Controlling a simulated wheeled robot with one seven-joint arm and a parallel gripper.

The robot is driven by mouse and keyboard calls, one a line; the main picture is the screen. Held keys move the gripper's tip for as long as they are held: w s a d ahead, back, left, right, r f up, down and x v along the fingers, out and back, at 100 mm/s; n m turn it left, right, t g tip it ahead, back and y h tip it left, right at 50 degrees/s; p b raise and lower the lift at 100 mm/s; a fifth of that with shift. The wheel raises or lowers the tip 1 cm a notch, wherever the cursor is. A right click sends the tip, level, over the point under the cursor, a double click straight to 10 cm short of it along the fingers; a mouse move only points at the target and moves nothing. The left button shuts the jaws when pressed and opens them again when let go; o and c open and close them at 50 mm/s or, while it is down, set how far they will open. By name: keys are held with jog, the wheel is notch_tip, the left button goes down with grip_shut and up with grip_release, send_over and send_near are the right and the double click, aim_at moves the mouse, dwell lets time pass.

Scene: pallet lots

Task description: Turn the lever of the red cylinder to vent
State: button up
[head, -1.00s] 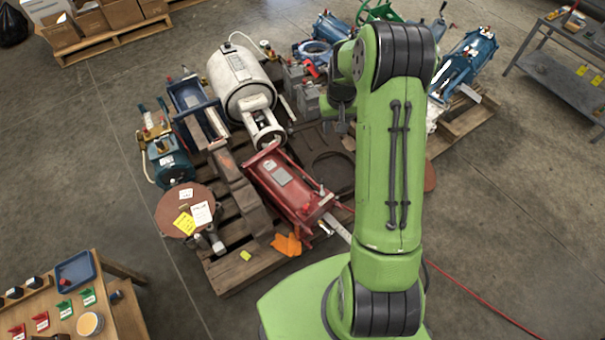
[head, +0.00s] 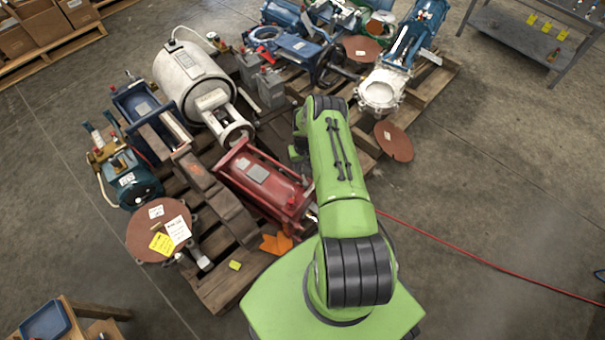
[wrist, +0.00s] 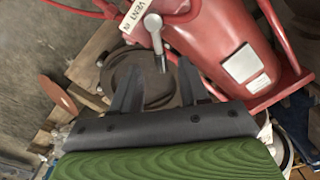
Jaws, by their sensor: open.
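The red cylinder (head: 262,182) lies on the pallet left of my arm in the head view, its near end partly behind the arm. In the wrist view the red cylinder (wrist: 205,35) fills the upper right. A grey metal lever (wrist: 154,36) with a round pivot end stands at its end, beside a white label (wrist: 137,14) reading "VENT" and more letters. My gripper (wrist: 160,70) is open and empty. The lever's lower tip shows between and just beyond the fingertips; I cannot tell if they touch. My gripper is hidden in the head view.
A white cylinder (head: 193,83) and a blue frame (head: 150,110) stand on the same pallet (head: 222,290). A brown disc (head: 150,240) with tags sits at its left corner. A red hose (head: 470,254) crosses the floor. Open floor lies at right.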

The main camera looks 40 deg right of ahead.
aim_at(303, 177)
notch_tip(303, 177, down, 4)
jog(key=shift+f+b, duration=0.1)
jog(key=shift+b, duration=0.5)
grip_shut()
